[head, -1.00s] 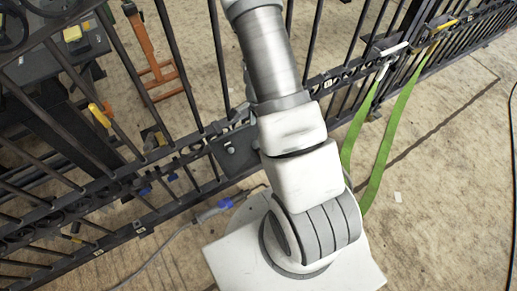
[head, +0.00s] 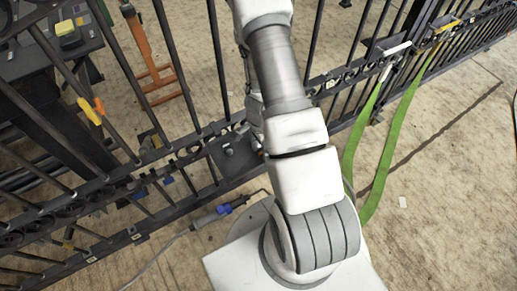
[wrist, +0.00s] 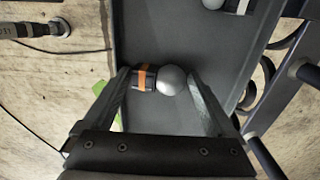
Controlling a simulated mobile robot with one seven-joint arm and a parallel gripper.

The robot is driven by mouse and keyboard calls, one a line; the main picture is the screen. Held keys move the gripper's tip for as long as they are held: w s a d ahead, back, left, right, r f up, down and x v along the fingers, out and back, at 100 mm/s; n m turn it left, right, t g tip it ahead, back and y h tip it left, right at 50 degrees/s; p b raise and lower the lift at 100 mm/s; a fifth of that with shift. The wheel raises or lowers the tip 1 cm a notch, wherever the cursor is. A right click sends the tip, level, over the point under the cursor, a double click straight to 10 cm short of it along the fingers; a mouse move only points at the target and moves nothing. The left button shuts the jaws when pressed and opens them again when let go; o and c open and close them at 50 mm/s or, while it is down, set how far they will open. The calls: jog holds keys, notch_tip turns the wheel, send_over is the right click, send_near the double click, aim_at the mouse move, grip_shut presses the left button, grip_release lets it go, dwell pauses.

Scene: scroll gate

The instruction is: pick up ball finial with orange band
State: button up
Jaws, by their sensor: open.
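The ball finial with the orange band (wrist: 170,80) lies on its side on a dark grey tray (wrist: 185,35) in the wrist view. Its grey ball points right, and the orange band is on its darker stem to the left. My gripper (wrist: 158,75) is open, with one finger left of the stem and the other right of the ball. The finial shows between the fingers, with no clear grip on it. In the head view the tray (head: 236,158) sits at the gate, partly behind my arm, and the finial cannot be made out.
Another grey ball (wrist: 213,3) is at the tray's far end. Dark gate bars (wrist: 285,95) run close along the right in the wrist view. A tool with a cable (wrist: 35,29) lies on the floor at left. Green straps (head: 385,150) hang from the gate at right.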

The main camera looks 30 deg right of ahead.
aim_at(259, 146)
jog(key=c, duration=1.4)
jog(key=shift+r, duration=0.1)
notch_tip(259, 146, up, 4)
jog(key=shift+r+p, duration=0.15)
jog(key=shift+p, duration=1)
jog(key=s+a+r+p, duration=0.1)
jog(key=s+r, duration=0.1)
jog(key=s, duration=0.1)
jog(key=s+a+r, duration=0.1)
jog(key=s+r, duration=0.1)
jog(key=s, duration=0.2)
jog(key=s+a+r+p, duration=0.1)
jog(key=s+r, duration=0.1)
jog(key=s, duration=0.2)
jog(key=shift+s+r+p, duration=0.2)
jog(key=shift+r+p, duration=0.1)
jog(key=shift+r, duration=0.05)
